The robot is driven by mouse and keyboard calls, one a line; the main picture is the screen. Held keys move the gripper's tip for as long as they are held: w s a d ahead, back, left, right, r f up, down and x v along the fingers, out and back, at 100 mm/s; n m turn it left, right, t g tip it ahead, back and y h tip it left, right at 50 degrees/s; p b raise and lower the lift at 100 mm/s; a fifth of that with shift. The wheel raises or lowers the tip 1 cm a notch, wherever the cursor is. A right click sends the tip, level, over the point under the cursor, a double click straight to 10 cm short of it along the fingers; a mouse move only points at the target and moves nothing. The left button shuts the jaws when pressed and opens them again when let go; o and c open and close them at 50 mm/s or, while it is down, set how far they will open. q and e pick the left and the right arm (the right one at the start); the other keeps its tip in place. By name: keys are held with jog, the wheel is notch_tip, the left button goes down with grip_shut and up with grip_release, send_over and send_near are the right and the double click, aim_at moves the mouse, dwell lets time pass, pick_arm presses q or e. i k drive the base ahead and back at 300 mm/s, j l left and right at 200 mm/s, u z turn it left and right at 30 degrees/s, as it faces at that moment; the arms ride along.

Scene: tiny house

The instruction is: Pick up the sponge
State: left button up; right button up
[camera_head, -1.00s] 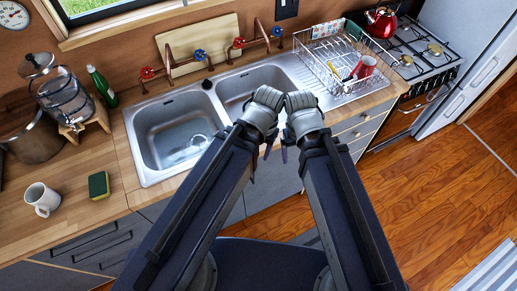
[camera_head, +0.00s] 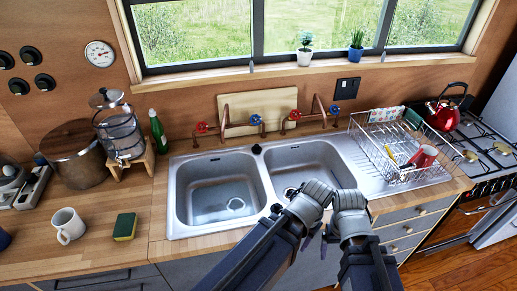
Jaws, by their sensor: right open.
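The sponge (camera_head: 125,226), yellow with a dark green top, lies flat on the wooden counter left of the double sink. My left gripper (camera_head: 308,208) and right gripper (camera_head: 348,212) are close together at the front edge of the right sink basin, far to the right of the sponge. Neither touches it. My right gripper is open and appears empty. The left gripper's fingers are mostly hidden by its wrist, so its opening does not show.
A white mug (camera_head: 68,226) stands just left of the sponge. A green bottle (camera_head: 158,130), metal dispenser (camera_head: 120,135) and large pot (camera_head: 74,155) stand behind. The double sink (camera_head: 180,232) lies between sponge and grippers; a dish rack (camera_head: 400,150) is at right.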

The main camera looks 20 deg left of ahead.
aim_at(126, 224)
jog(key=k+j, duration=0.1)
jog(key=k, duration=0.55)
jog(key=k+u, duration=0.1)
jog(key=u, duration=1.55)
